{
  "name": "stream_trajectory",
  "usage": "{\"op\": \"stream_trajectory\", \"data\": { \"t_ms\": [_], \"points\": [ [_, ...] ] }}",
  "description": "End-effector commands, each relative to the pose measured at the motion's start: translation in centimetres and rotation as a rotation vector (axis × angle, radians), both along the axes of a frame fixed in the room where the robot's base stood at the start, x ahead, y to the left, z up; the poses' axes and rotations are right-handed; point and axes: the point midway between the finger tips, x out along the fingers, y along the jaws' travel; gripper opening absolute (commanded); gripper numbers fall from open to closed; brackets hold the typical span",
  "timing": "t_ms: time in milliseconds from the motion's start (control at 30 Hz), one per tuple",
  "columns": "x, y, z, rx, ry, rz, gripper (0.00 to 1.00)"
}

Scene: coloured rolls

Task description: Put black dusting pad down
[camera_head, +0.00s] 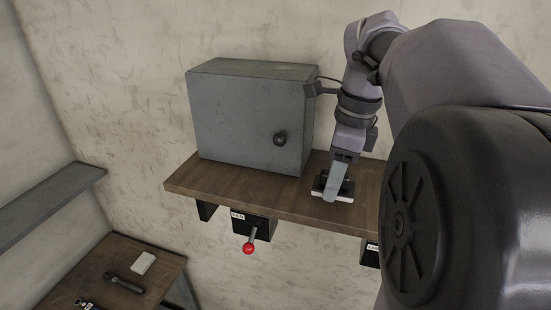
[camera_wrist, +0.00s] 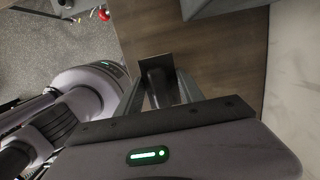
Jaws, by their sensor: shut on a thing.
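The black dusting pad (camera_head: 319,183) is at my gripper's fingertips, at the front of the wooden shelf (camera_head: 230,186), right of the grey cabinet. A pale strip shows along its lower edge. My gripper (camera_head: 337,186) points down and is shut on the pad. In the wrist view the dark pad (camera_wrist: 155,62) shows between and beyond the fingers of my gripper (camera_wrist: 160,92), over brown wood. The fingers hide part of the pad in both views. I cannot tell whether its underside touches the shelf.
The grey cabinet (camera_head: 245,118) with a dark knob stands left of my gripper. A red-knobbed lever (camera_head: 249,247) hangs under the shelf's front edge. A lower table (camera_head: 120,262) at the left holds a white block (camera_head: 143,263) and a dark tool (camera_head: 123,283).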

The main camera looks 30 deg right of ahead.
Motion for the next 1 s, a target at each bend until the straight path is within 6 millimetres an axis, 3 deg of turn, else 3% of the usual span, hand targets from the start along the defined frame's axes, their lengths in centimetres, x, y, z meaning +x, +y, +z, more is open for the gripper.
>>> {"op": "stream_trajectory", "data": {
  "t_ms": [33,67,433,467,533,567,867,1000],
  "points": [
    [-0.1,0.2,-2.4,0.001,0.001,-0.003,0.12],
    [-0.2,0.3,-2.9,0.0,0.0,-0.005,0.12],
    [-0.2,0.4,-2.8,0.002,0.001,-0.008,0.12],
    [-0.2,0.4,-2.7,0.002,0.001,-0.008,0.51],
    [-0.2,0.4,-2.7,0.002,0.001,-0.008,0.64],
    [-0.2,0.4,-2.7,0.002,0.001,-0.008,0.67],
    [-0.2,0.4,-2.4,0.001,0.002,-0.008,0.67],
    [-0.4,0.2,0.2,-0.001,-0.001,-0.008,0.67]
  ]
}}
